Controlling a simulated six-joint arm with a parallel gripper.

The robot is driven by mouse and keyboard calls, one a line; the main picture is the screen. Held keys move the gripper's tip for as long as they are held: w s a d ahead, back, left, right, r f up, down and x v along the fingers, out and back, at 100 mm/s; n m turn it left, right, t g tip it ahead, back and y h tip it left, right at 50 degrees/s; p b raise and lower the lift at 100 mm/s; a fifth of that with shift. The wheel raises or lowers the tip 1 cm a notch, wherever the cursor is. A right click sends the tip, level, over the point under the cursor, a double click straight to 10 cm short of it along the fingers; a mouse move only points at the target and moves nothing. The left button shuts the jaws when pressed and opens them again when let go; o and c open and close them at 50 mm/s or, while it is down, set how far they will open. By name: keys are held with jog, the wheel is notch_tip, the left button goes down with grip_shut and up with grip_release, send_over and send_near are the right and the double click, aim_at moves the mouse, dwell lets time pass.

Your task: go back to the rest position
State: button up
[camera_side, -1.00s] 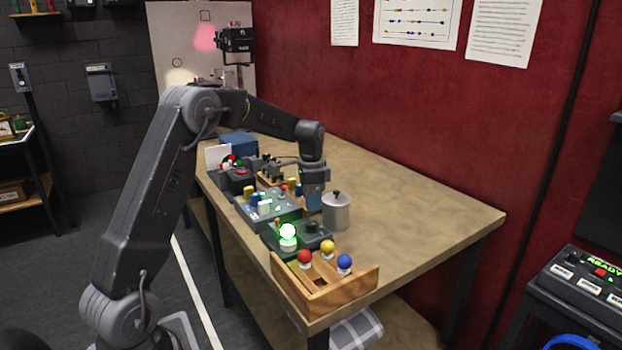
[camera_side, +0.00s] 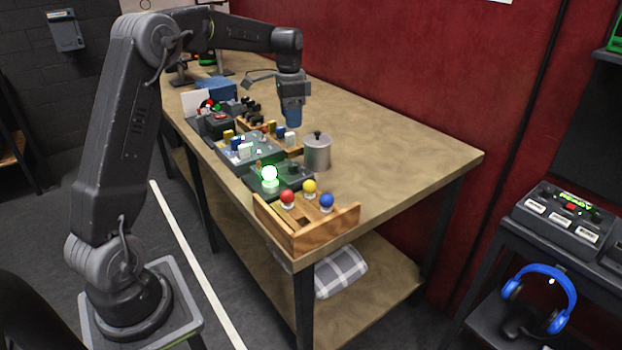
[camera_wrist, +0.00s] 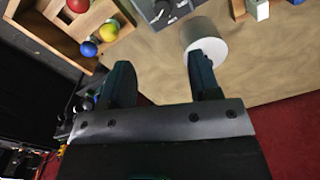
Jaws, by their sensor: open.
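My gripper (camera_side: 292,118) hangs pointing down above the work table (camera_side: 400,150), behind the row of devices. In the wrist view its two fingers (camera_wrist: 160,78) are apart with nothing between them. A grey lidded canister (camera_side: 317,153) stands on the table just in front and to the right of it; in the wrist view the canister (camera_wrist: 203,42) is beyond the right finger. A green lamp (camera_side: 269,175) glows on a dark box (camera_side: 295,175). A console with coloured pegs or buttons (camera_side: 250,150) stands farther back.
A wooden rack (camera_side: 310,236) at the near table corner holds a red ball (camera_side: 288,197), a yellow ball (camera_side: 310,187) and a blue ball (camera_side: 327,201). The table's right side is clear. Blue headphones (camera_side: 540,300) sit on a side shelf.

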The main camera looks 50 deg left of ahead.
jog(key=s+d+r+n+t, duration=0.1)
jog(key=s+d+r, duration=0.4)
jog(key=d, duration=0.3)
jog(key=s+d+f+n+t, duration=0.1)
jog(key=s+d+t, duration=0.1)
jog(key=s+d, duration=0.5)
jog(key=s+d+n+t, duration=0.2)
jog(key=s+d, duration=0.6)
jog(key=s, duration=0.5)
jog(key=shift+s+d+f+t, duration=0.2)
jog(key=shift+f+t, duration=0.1)
jog(key=shift+f, duration=0.05)
